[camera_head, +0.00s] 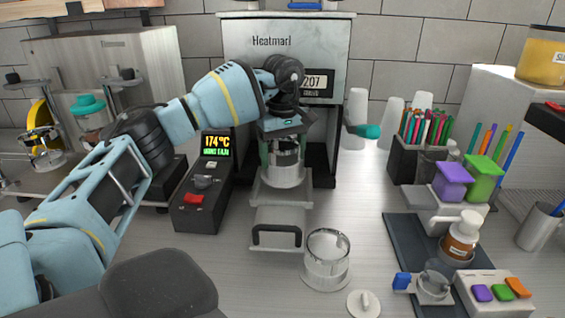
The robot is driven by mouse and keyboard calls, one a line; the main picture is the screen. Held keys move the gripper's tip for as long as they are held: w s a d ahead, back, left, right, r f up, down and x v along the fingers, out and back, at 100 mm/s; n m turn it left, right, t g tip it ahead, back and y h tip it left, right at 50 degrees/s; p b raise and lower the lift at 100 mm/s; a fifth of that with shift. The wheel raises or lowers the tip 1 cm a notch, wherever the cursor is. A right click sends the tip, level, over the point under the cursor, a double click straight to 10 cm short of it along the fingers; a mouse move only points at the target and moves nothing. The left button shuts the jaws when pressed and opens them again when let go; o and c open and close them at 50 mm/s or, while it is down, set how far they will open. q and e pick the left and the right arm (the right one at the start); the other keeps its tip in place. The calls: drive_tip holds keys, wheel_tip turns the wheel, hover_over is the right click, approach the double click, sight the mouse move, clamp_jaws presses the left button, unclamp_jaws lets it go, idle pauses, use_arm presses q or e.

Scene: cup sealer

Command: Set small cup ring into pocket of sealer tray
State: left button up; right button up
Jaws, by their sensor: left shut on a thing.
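The heat sealer (238,75) stands at the back centre, with its tray (280,218) slid out towards me and a dark handle at the front. My left gripper (284,148) points down over the back part of the tray, under the sealer's head. It is shut on a small grey metallic ring (286,152), the small cup ring as far as I can tell. A silver round collar (284,177) of the tray shows directly below. The gripper hides much of the ring and pocket; I cannot tell whether they touch. My right gripper is out of view.
A clear cylindrical vessel (327,258) stands right of the tray handle, with a white knobbed disc (364,303) nearby. A control box (202,185) reading 174°C stands left of the tray. A dark mat (408,240) with a bottle (462,238) lies at the right.

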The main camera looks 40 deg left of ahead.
sight(283, 158)
use_arm(q)
drive_tip(key=shift+f, duration=1.3)
drive_tip(key=shift+f, duration=0.3)
drive_tip(key=o, duration=1.2)
wheel_tip(283, 158, up, 13)
drive_tip(key=shift+f, duration=0.2)
drive_tip(key=shift+f, duration=0.1)
